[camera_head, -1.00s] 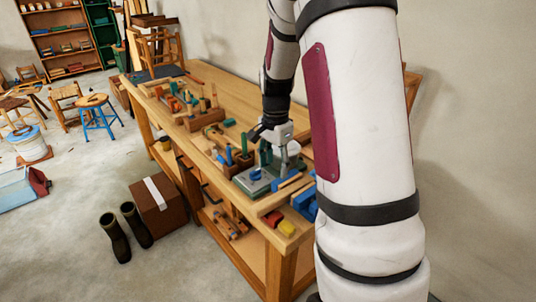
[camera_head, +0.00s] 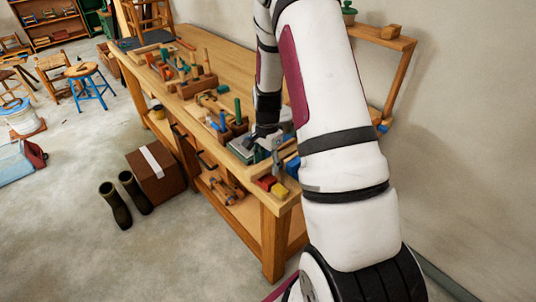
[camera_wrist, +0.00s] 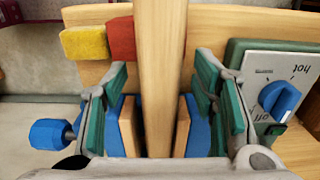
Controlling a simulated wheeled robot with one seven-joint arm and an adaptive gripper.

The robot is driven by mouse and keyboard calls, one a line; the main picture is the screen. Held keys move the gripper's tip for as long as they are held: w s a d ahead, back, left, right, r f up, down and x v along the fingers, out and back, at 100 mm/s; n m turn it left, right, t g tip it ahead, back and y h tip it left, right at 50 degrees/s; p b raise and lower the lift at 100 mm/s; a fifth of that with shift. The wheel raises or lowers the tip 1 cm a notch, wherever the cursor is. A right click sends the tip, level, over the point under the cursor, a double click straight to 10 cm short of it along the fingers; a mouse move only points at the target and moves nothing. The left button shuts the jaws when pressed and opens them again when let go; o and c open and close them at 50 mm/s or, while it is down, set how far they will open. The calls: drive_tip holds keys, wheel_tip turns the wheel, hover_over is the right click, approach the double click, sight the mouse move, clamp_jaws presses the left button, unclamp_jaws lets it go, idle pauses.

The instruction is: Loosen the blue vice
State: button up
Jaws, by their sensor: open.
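The blue vice (camera_wrist: 117,143) is below my gripper in the wrist view. Its wood-faced jaws stand on either side of an upright wooden board (camera_wrist: 160,80). Its blue knob (camera_wrist: 48,133) sticks out at the left on a short metal shaft. In the head view the vice (camera_head: 292,166) is partly hidden by my arm, at the near end of the workbench (camera_head: 282,212). My gripper (camera_wrist: 160,100) is open, with green-padded fingers left and right of the board and over the vice jaws. I cannot tell if they touch the vice. My gripper (camera_head: 272,146) looks small in the head view.
A grey box with a blue dial (camera_wrist: 280,100) sits right of the vice. A yellow block (camera_wrist: 85,43) and a red block (camera_wrist: 121,38) lie beside the board. Tool racks (camera_head: 198,86) fill the bench further back. A cardboard box (camera_head: 156,176) and boots stand on the floor.

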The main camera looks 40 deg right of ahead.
drive_tip(key=shift+f, duration=0.2)
drive_tip(key=shift+c, duration=0.3)
clamp_jaws()
drive_tip(key=shift+s+r, duration=0.1)
drive_tip(key=shift+s, duration=0.2)
drive_tip(key=shift+o, duration=1.8)
unclamp_jaws()
